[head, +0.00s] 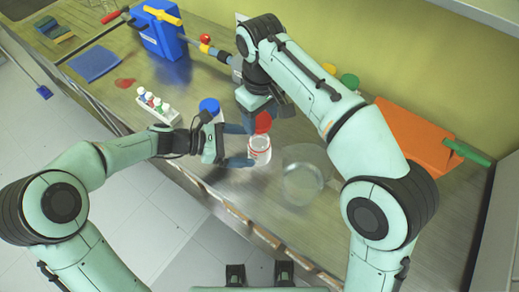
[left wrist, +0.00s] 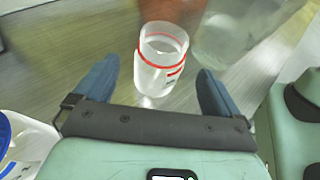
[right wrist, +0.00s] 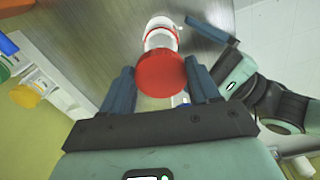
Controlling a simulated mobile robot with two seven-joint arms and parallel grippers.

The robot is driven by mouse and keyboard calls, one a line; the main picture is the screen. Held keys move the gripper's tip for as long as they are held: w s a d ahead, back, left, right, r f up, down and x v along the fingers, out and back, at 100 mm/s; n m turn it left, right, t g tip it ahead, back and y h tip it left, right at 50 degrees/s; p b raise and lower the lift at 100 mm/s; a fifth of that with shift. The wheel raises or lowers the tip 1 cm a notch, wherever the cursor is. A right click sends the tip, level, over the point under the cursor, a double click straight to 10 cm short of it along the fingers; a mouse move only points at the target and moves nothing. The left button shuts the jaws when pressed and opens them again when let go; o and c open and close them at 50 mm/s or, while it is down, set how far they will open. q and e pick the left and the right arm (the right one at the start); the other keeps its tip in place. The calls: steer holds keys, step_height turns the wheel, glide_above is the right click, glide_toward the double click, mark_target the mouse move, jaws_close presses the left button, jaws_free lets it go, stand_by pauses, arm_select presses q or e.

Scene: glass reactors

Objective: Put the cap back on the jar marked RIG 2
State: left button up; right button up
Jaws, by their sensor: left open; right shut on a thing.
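A clear jar (head: 260,150) with a red ring near its open mouth stands upright on the bench. In the left wrist view the jar (left wrist: 160,65) shows red marking on its side, too small to read. My left gripper (head: 240,147) is open, with its fingers pointing at the jar; neither finger visibly touches it. The red cap (head: 263,122) is in my right gripper (right wrist: 160,80), which is shut on it. In the right wrist view the cap (right wrist: 161,75) is between the fingers, clear of the jar, whose mouth is uncovered.
A large clear glass vessel (head: 303,182) stands just right of the jar. A blue-lidded jar (head: 209,106) is behind my left gripper. A white rack (head: 158,113) of small capped vials is further left. An orange object (head: 412,138) lies at the right.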

arm_select(q)
steer(key=shift+x, duration=2.7)
steer(key=shift+c, duration=0.4)
steer(key=c, duration=1.4)
steer(key=shift+c, duration=0.2)
arm_select(e)
glide_above(261, 136)
steer(key=s, duration=0.3)
steer(key=shift+w+f, duration=0.15)
steer(key=shift+f, duration=2.4)
steer(key=shift+f, duration=0.85)
steer(key=shift+f, duration=0.55)
arm_select(q)
jaws_close()
arm_select(e)
steer(key=m, duration=0.6)
steer(key=shift+a+m, duration=0.2)
steer(key=shift+m, duration=0.1)
